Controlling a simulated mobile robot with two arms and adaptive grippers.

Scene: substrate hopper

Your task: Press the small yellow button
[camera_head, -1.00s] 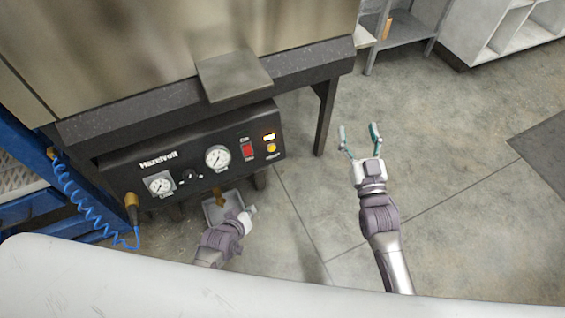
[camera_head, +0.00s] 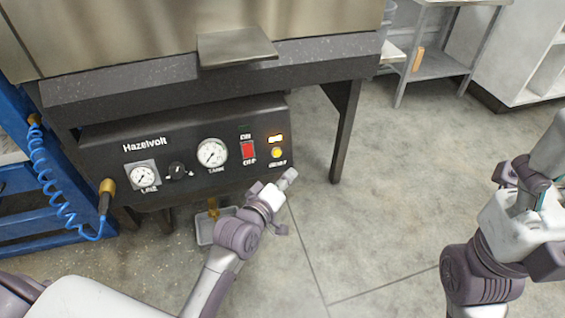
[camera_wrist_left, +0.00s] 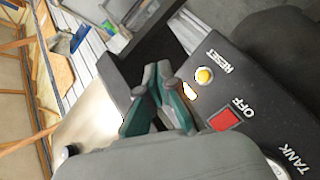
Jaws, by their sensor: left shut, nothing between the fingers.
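The small yellow button (camera_head: 277,153) is at the right end of the black control panel (camera_head: 105,160), below a lit amber-white indicator (camera_head: 276,139). In the left wrist view the yellow button (camera_wrist_left: 204,75) sits beside the word RESET. My left gripper (camera_head: 290,176) is just below and right of the button in the head view, apart from it in the picture; the depth gap is unclear. In the left wrist view its teal-sided fingers (camera_wrist_left: 160,78) are together and empty. My right gripper (camera_head: 528,180) is at the right edge, its fingers partly hidden.
A red switch (camera_head: 248,150) is left of the button, with a large gauge (camera_head: 212,153), a black knob (camera_head: 177,170) and a small gauge (camera_head: 142,176) further left. A metal ledge (camera_head: 236,46) juts out above. A dark table leg (camera_head: 344,130) stands to the right, with open floor beyond.

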